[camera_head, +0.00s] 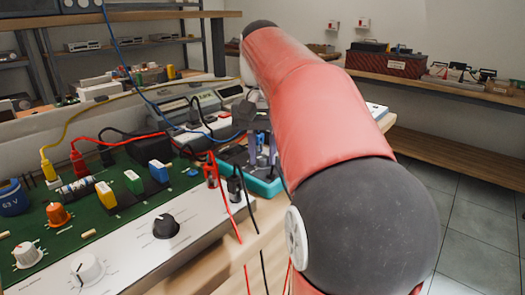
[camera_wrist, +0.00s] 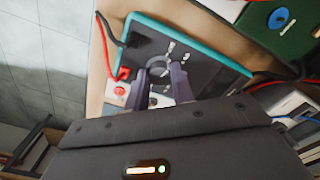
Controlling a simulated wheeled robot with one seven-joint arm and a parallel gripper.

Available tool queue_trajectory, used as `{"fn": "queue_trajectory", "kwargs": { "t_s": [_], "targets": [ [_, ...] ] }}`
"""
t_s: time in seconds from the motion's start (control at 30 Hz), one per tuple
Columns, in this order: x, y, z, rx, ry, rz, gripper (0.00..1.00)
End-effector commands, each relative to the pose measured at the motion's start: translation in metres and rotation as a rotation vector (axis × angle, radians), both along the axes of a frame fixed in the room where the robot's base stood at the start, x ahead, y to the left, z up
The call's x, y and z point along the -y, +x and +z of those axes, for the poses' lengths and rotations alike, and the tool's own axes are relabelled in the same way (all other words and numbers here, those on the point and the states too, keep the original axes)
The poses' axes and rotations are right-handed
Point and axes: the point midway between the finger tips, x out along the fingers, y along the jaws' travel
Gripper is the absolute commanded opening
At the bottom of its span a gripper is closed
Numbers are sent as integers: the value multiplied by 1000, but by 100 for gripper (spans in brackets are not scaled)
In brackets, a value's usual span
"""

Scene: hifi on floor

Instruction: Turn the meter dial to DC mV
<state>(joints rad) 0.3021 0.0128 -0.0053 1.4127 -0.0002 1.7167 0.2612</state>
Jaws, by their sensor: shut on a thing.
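The meter has a teal case and a dark face. In the wrist view the meter (camera_wrist: 200,50) lies below my gripper, and its teal rim also shows in the head view (camera_head: 265,187), partly hidden by my gripper and leads. The grey round dial (camera_wrist: 158,72) sits between the fingertips of my gripper (camera_wrist: 160,82), which is shut on it. In the head view my gripper (camera_head: 260,150) points down at the meter. The dial markings are too small to read, so I cannot tell its setting.
A green circuit board (camera_head: 120,205) with a white knob panel (camera_head: 140,250) stands left of the meter. Red and black leads (camera_head: 232,225) hang over the bench front. A blue wire (camera_head: 120,50) crosses above. Open tiled floor (camera_head: 460,220) lies to the right.

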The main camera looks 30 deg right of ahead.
Motion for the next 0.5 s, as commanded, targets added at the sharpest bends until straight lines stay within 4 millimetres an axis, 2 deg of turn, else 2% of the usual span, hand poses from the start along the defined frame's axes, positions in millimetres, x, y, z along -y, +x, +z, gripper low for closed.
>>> {"fn": "queue_trajectory", "kwargs": {
  "t_s": [0.5],
  "targets": [
    [0,0,0,2,-1,-492,1]
  ]
}}
